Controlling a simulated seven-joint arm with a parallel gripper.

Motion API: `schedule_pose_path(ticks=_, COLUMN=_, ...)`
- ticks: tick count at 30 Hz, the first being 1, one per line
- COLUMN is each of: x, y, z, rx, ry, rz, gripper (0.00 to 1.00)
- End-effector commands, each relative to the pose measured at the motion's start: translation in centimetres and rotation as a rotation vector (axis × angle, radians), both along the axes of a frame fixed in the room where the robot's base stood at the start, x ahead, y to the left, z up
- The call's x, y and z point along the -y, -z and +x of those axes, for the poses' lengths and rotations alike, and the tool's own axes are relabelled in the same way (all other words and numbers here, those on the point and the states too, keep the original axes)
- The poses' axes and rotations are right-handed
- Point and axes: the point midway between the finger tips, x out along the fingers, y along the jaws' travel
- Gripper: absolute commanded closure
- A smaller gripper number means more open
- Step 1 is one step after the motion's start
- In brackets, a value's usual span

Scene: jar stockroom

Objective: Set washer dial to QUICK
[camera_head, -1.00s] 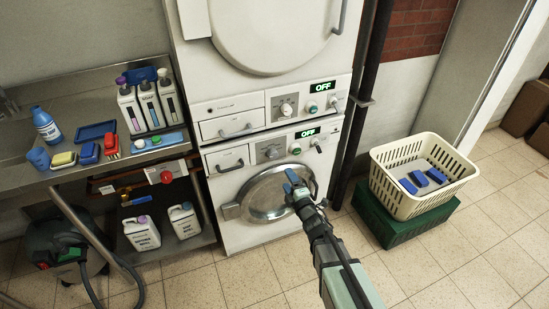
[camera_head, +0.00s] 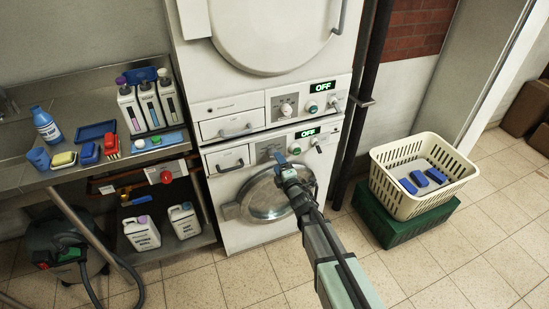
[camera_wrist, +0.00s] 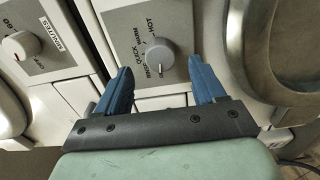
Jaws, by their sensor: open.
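The washer (camera_head: 232,185) is the lower machine, with a round steel door (camera_head: 255,200) and a display reading OFF (camera_head: 307,133). Its grey dial (camera_wrist: 160,56) shows in the wrist view, with RINSE, QUICK, WARM and HOT printed around it. I cannot tell for sure which word its mark points at. My gripper (camera_wrist: 159,67) is open, with one blue finger on either side of the dial's near side and gaps between them. In the head view my gripper (camera_head: 281,160) is just in front of the dial panel and partly hides the dial.
The upper machine (camera_head: 205,85) has its own knob (camera_head: 286,106), marked MINUTES in the wrist view, and another OFF display. A dark pipe (camera_head: 364,105) runs right of the machines. A cream basket (camera_head: 425,200) stands farther right. A steel bench (camera_head: 25,178) with bottles is left.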

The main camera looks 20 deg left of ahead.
Motion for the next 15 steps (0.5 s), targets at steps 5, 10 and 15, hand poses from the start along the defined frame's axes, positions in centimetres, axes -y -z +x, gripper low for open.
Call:
schedule_pose_path(ticks=5, x=-2.3, y=0.1, z=2.3, rx=0.000, ry=-0.001, rz=0.000, gripper=0.31)
schedule_pose_path(ticks=10, x=-3.2, y=0.1, z=3.2, rx=0.000, ry=-0.001, rz=0.000, gripper=0.31)
schedule_pose_path(ticks=15, x=-3.3, y=0.0, z=3.3, rx=-0.001, ry=0.000, rz=-0.001, gripper=0.31)
